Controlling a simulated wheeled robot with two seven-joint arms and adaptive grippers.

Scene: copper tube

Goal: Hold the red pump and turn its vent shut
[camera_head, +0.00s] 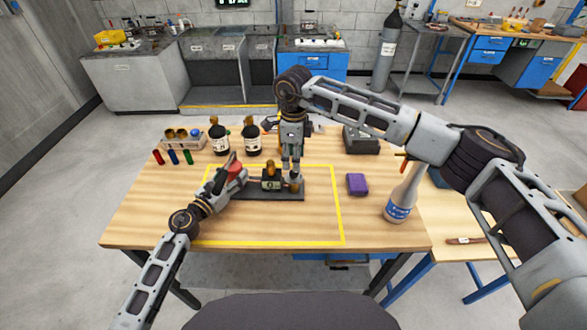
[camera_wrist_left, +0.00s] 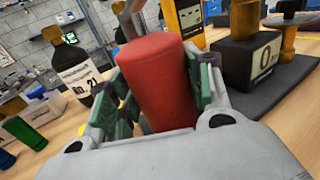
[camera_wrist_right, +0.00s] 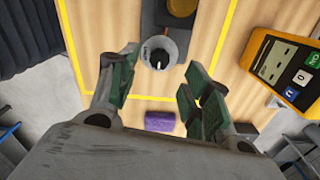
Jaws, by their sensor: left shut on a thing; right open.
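The red pump (camera_head: 235,168) shows as a red cylinder (camera_wrist_left: 158,75) upright between my left gripper's green pads (camera_wrist_left: 155,100), which are shut on it. My left gripper (camera_head: 228,180) is at the left end of a dark base (camera_head: 288,196). A black block with a dial (camera_wrist_left: 262,58) and brass top stands on that base. My right gripper (camera_head: 292,170) points down over the base's right end. In the right wrist view its fingers (camera_wrist_right: 160,82) are open, with a round grey part with a white mark (camera_wrist_right: 160,52) just beyond the tips. I cannot tell whether this is the vent.
A purple block (camera_head: 357,184) lies right of the base, and a pale bottle (camera_head: 400,200) stands at the table's right. Two dark bottles (camera_head: 219,138) and several coloured cylinders (camera_head: 173,156) are at the back left. A yellow meter (camera_wrist_right: 285,68) is near. The front table is clear.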

